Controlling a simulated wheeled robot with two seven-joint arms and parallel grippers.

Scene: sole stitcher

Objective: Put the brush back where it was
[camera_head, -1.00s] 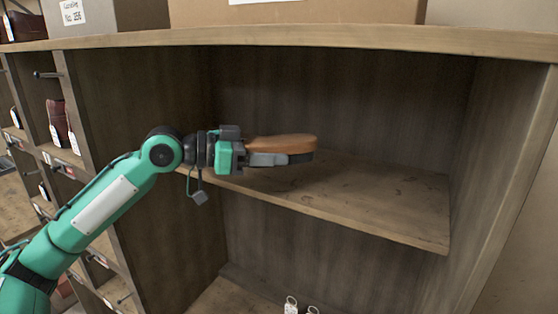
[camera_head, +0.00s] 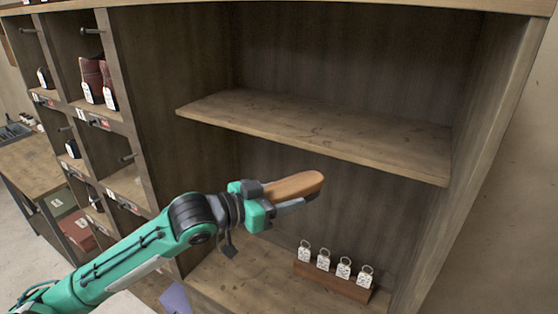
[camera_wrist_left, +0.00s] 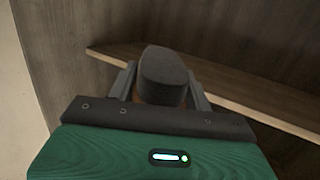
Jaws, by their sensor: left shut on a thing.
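The brush (camera_head: 295,185) has an orange-brown wooden back. My left gripper (camera_head: 285,198) is shut on it and holds it in the air, roughly level, in front of the lower compartment of the wooden shelf unit. In the left wrist view the brush's dark bristle side (camera_wrist_left: 163,75) shows between the two fingers (camera_wrist_left: 160,92). The middle shelf board (camera_head: 320,130) is bare and lies above and behind the brush. My right gripper is out of view.
A wooden block with several white tags on rings (camera_head: 335,280) stands on the bottom board (camera_head: 235,275). Small cubbies with tagged goods (camera_head: 95,80) line the left. The unit's right side wall (camera_head: 480,150) bounds the compartments.

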